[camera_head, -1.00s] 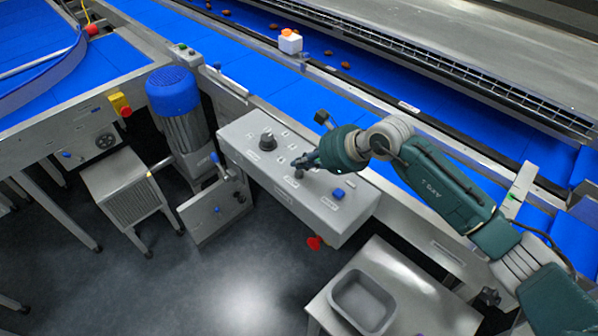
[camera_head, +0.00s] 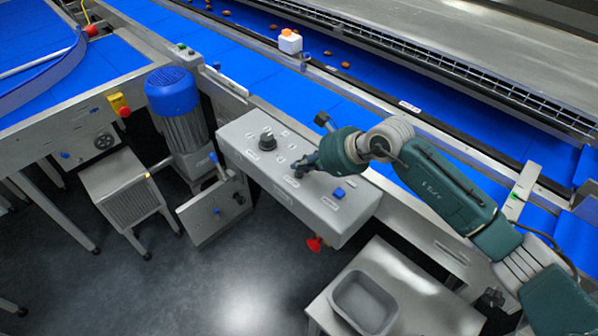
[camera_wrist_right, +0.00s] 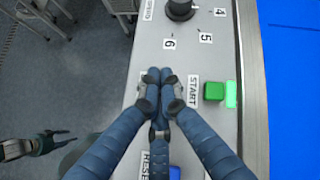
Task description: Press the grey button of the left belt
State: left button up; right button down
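A grey control box (camera_head: 250,135) stands in front of the long blue belt. My right gripper (camera_head: 300,172) is over its top, fingers pointing down. In the right wrist view its fingers (camera_wrist_right: 160,76) are together with nothing seen between them, left of the START label and the green button (camera_wrist_right: 214,91). Whether the tips touch the panel I cannot tell. No grey button is clearly visible; the panel under the fingers is hidden. A dark gripper, seemingly my left one (camera_wrist_right: 58,138), shows over the floor in the right wrist view; its opening is unclear.
The panel also has a black knob (camera_head: 268,140) and a blue button (camera_head: 338,193) by the RESET label. A red stop button (camera_head: 314,243) is below its front. A blue motor (camera_head: 172,90) stands left. A grey tray (camera_head: 362,302) lies on a side table.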

aim_at(302, 173)
jog(key=shift+f+b, duration=0.3)
jog(key=shift+f, duration=0.05)
jog(key=shift+r, duration=0.2)
dwell(0.4)
jog(key=shift+r+p, duration=0.4)
jog(key=shift+r, duration=0.3)
jog(key=shift+r, duration=0.15)
jog(key=shift+r+p, duration=1.15)
jog(key=shift+r, duration=1.25)
